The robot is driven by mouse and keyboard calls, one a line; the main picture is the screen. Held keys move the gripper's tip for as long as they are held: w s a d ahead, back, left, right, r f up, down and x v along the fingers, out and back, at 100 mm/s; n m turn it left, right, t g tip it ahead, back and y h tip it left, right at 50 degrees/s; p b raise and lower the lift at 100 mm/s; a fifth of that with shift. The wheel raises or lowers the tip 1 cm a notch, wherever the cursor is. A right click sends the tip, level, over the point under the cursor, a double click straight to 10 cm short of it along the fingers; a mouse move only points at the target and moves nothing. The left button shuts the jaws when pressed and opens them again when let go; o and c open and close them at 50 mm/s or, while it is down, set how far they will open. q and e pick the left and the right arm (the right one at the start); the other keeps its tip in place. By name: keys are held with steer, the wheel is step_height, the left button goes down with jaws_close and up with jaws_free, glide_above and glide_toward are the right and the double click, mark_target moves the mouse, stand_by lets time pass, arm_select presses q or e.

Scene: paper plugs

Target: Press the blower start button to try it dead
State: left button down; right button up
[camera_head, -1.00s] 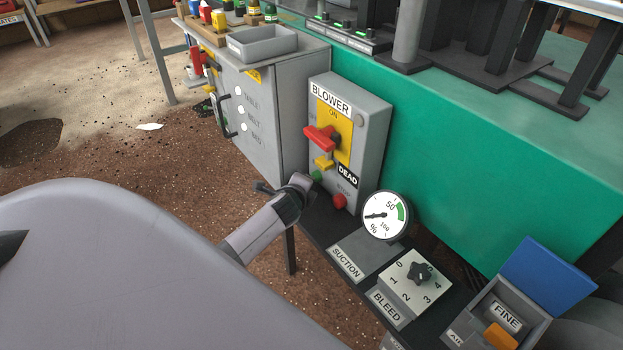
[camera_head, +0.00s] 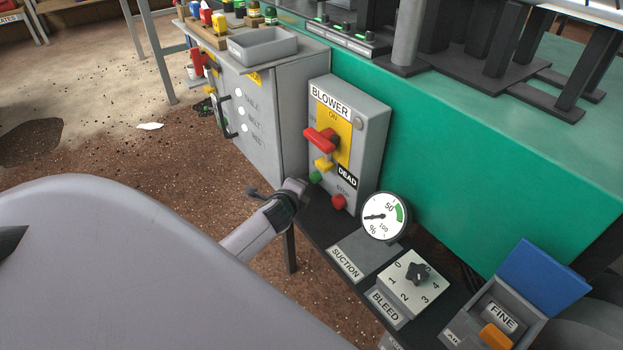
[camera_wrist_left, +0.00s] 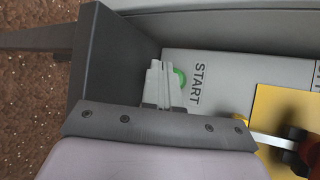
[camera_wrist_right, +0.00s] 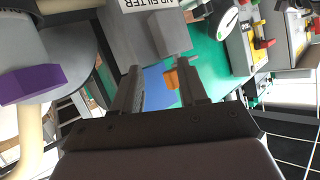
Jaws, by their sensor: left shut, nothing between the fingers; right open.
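The grey blower box (camera_head: 372,130) carries a BLOWER label, a yellow plate with a red switch handle (camera_head: 320,139) and a DEAD tag. The green start button (camera_head: 316,177) is low on its face, left of the red stop button (camera_head: 339,202). My left gripper (camera_head: 303,184) is shut and empty, just in front of the green button. In the left wrist view its closed fingertips (camera_wrist_left: 158,68) partly cover the green button (camera_wrist_left: 182,79) beside the word START; I cannot tell whether they touch. My right gripper (camera_wrist_right: 160,85) is open and shows only in its wrist view.
Right of the box are a suction gauge (camera_head: 385,216), a bleed dial (camera_head: 418,273) and a blue-lidded box (camera_head: 545,281). A grey cabinet (camera_head: 262,125) with a tray (camera_head: 263,46) on top stands to the left. A green machine side (camera_head: 470,150) is behind.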

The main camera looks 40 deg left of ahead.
arm_select(q)
steer(key=s, duration=0.1)
steer(key=s+p, duration=0.1)
steer(key=shift+s+a+r, duration=0.1)
steer(key=shift+s+a, duration=0.25)
steer(key=shift+a, duration=0.05)
steer(key=shift+s+a+p, duration=0.3)
steer(key=shift+s+p, duration=0.1)
steer(key=shift+s, duration=0.5)
arm_select(e)
step_height(320, 180, up, 2)
steer(key=shift+r, duration=0.1)
